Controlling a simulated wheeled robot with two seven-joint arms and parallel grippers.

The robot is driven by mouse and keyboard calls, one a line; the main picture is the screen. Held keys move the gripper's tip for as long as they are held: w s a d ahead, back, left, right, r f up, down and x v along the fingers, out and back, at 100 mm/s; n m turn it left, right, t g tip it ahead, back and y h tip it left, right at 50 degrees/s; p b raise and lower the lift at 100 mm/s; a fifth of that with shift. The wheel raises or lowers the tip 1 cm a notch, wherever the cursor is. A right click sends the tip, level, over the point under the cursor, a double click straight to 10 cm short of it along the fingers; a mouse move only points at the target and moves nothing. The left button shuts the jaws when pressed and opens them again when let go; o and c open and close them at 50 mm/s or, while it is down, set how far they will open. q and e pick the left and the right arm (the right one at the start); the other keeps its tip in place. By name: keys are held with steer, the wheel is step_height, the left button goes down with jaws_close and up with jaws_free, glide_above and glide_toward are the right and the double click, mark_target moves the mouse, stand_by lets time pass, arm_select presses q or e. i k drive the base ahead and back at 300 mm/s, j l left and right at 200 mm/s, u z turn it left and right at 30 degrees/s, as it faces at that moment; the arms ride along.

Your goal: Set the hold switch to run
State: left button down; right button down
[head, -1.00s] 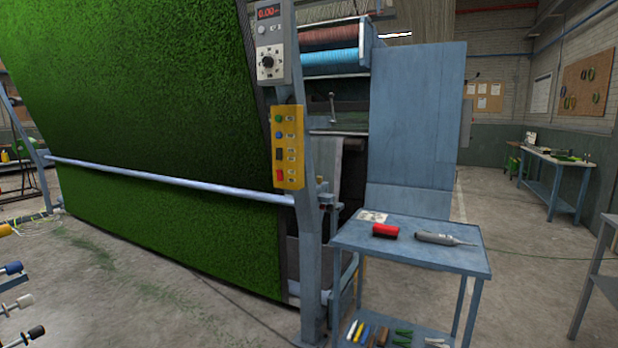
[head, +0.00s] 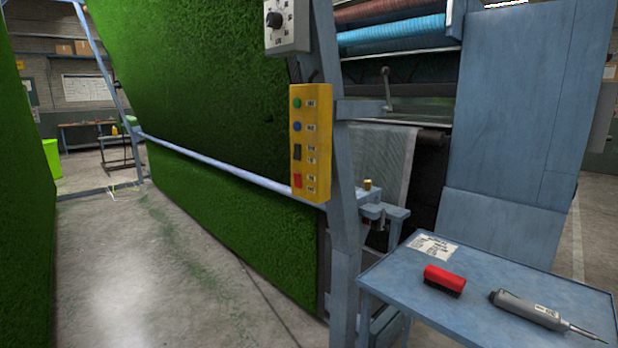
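A yellow control box (head: 311,143) is fixed to the blue upright post of the turf machine, near the middle of the head view. It carries a green button (head: 297,104), a blue button (head: 297,127), a dark rocker switch (head: 297,152) and a red switch (head: 298,180), each with a small dark label. The labels are too small to read, so I cannot tell which one is the hold switch or how it is set. Above it, a grey panel (head: 288,22) with a black rotary knob is partly cut off by the top edge. Neither gripper is in view.
A blue side table (head: 396,276) at the lower right bears a red-and-black brush (head: 444,280), a grey pen-like tool (head: 528,309) and a paper sheet (head: 433,247). A green turf sheet (head: 215,85) hangs behind a pale rail (head: 225,172). Concrete floor (head: 180,270) is clear at lower left.

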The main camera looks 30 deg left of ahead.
mark_target(296, 176)
steer(key=i+j, duration=0.2)
steer(key=j, duration=0.15)
steer(key=i+j, duration=0.15)
steer(key=j, duration=0.25)
steer(key=i+j, duration=0.2)
steer(key=j, duration=0.15)
steer(key=i+j, duration=0.2)
steer(key=j, duration=0.2)
steer(key=i+j, duration=0.2)
steer(key=j, duration=0.15)
